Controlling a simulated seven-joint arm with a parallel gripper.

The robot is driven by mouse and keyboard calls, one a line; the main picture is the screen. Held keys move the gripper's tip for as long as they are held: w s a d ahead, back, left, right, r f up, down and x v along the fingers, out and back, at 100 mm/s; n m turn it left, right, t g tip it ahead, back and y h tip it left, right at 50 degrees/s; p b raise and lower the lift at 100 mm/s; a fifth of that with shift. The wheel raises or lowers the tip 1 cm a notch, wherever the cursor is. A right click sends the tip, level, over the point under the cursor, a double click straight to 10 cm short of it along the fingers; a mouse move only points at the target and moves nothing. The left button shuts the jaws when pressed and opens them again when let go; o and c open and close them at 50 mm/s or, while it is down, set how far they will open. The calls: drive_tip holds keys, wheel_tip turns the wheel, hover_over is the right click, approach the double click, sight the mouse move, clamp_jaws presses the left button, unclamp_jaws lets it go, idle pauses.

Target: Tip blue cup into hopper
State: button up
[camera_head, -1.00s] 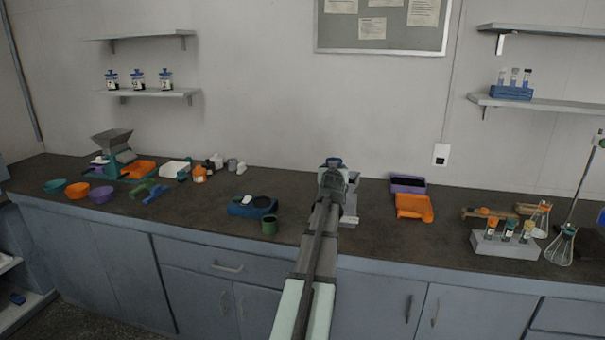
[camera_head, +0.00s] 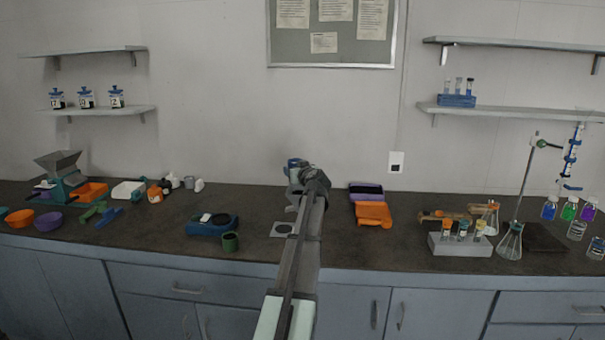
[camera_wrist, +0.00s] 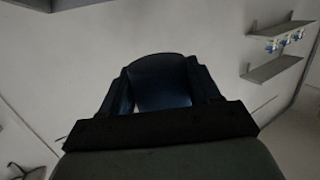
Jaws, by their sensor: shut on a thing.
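The dark blue cup (camera_wrist: 162,80) is between the two fingers of my gripper (camera_wrist: 160,92) in the wrist view, which are shut on it. I cannot tell the cup's contents. A grey funnel-shaped hopper (camera_head: 58,163) stands on a teal machine at the far left, well away from my gripper.
Orange and purple bowls (camera_head: 48,221) lie before the hopper. An orange tray (camera_head: 373,214) and a tube rack (camera_head: 459,243) stand right. The wall is close behind.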

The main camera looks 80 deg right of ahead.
drive_tip(key=shift+w+f, duration=0.1)
drive_tip(key=shift+f, duration=0.1)
drive_tip(key=f, duration=0.1)
drive_tip(key=m+y, duration=0.1)
drive_tip(key=f+m, duration=0.1)
drive_tip(key=shift+w+a+f+t+y, duration=0.25)
drive_tip(key=shift+a+f+t+y, duration=0.05)
drive_tip(key=shift+a+f+t, duration=0.1)
drive_tip(key=shift+m, duration=0.3)
drive_tip(key=shift+w+a+m+y, duration=0.15)
drive_tip(key=shift+m+y, duration=0.25)
drive_tip(key=shift+m, duration=0.4)
drive_tip(key=shift+w+r+m+t+y, duration=0.1)
drive_tip(key=shift+r+m+t+y, duration=0.6)
drive_tip(key=shift+m, duration=0.7)
drive_tip(key=shift+r+m+t+y, duration=0.65)
drive_tip(key=shift+r+m, duration=0.25)
drive_tip(key=shift+m, duration=0.6)
drive_tip(key=shift+s+d+r+m+t+y, duration=0.2)
drive_tip(key=shift+r+m+y, duration=0.1)
drive_tip(key=shift+m, duration=0.3)
drive_tip(key=shift+s+d+r+m+t+y, duration=0.15)
drive_tip(key=shift+r+m+y, duration=0.15)
drive_tip(key=shift+m, duration=0.3)
drive_tip(key=shift+s+d+r+m+t+y, duration=0.1)
drive_tip(key=shift+s+r+m+t+y, duration=0.15)
drive_tip(key=shift+m, duration=0.4)
drive_tip(key=shift+d+r+m+t, duration=0.15)
drive_tip(key=shift+m+t, duration=0.2)
drive_tip(key=shift+m, duration=0.3)
